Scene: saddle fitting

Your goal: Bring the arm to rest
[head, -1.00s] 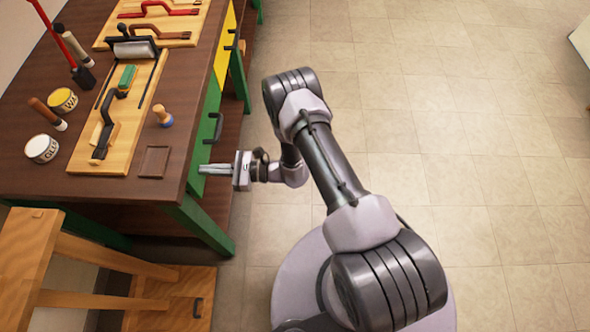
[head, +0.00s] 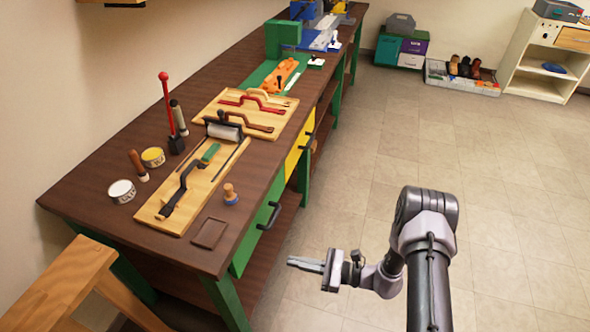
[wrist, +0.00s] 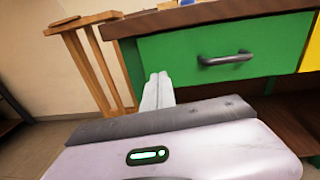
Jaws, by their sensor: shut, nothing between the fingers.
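My gripper (head: 307,264) is shut and empty. In the head view it hangs over the floor just right of the workbench (head: 85,200), below the bench top and apart from it. My arm bends down to it from the upper joint at the lower right. In the wrist view my gripper's fingers (wrist: 158,88) lie together and point toward the bench front, left of the black handle of the green drawer (wrist: 190,55). The drawer looks shut. I cannot tell the exact gap between fingertips and bench.
A wooden stool (head: 60,285) stands at the bench's near end. The floor (head: 480,190) to the right is clear as far as a white cabinet (head: 545,55).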

